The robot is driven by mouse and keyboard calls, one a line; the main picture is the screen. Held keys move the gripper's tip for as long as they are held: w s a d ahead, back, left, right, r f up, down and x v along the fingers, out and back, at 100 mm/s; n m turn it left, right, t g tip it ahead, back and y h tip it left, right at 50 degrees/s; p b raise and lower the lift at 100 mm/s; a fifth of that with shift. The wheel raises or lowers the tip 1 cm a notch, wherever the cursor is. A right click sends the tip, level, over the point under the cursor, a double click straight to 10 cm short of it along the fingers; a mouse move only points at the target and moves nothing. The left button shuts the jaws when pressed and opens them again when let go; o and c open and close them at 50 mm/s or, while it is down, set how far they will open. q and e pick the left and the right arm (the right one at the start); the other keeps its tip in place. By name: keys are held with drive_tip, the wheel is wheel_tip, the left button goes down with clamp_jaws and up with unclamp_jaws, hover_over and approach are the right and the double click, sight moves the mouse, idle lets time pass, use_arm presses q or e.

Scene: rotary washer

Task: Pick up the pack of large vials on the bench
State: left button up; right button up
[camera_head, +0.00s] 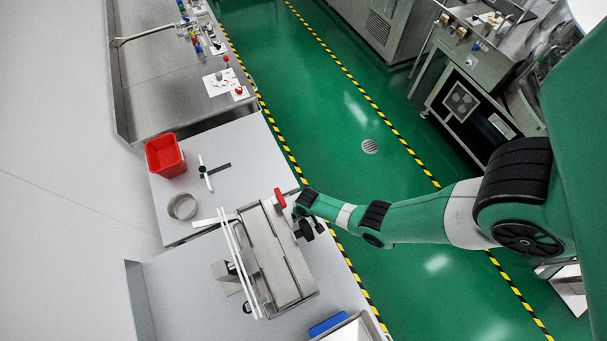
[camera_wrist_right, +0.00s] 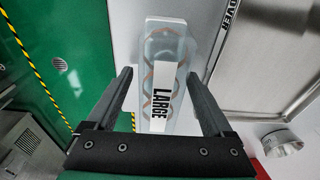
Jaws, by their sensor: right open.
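The vial pack (camera_wrist_right: 160,85) is a pale, see-through blue case with a white label reading "LARGE". In the right wrist view it stands out between the two dark fingers of my right gripper (camera_wrist_right: 159,80), with gaps on both sides. The gripper is open and empty. In the head view my right gripper (camera_head: 309,230) hangs at the bench edge, beside the steel machine (camera_head: 275,255). I cannot pick out the pack in the head view. My left gripper is not in view.
A steel cover (camera_wrist_right: 270,60) lies right of the pack in the wrist view. A red part (camera_head: 280,198) sits on the machine's upper end. A red bin (camera_head: 165,156) and metal bowl (camera_head: 182,206) stand further up the bench. A blue item (camera_head: 327,323) lies at the bottom.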

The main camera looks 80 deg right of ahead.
clamp_jaws()
idle(0.4)
drive_tip(key=shift+r+p, duration=0.45)
drive_tip(key=shift+p, duration=0.25)
wheel_tip(320, 180, up, 3)
drive_tip(key=p, duration=0.2)
drive_tip(key=shift+f+p, duration=0.1)
drive_tip(key=shift+p, duration=0.3)
drive_tip(key=s+d, duration=1.1)
drive_tip(key=s, duration=0.2)
drive_tip(key=shift+s+d+f, duration=0.15)
drive_tip(key=shift+s+d, duration=0.15)
drive_tip(key=shift+s, duration=0.05)
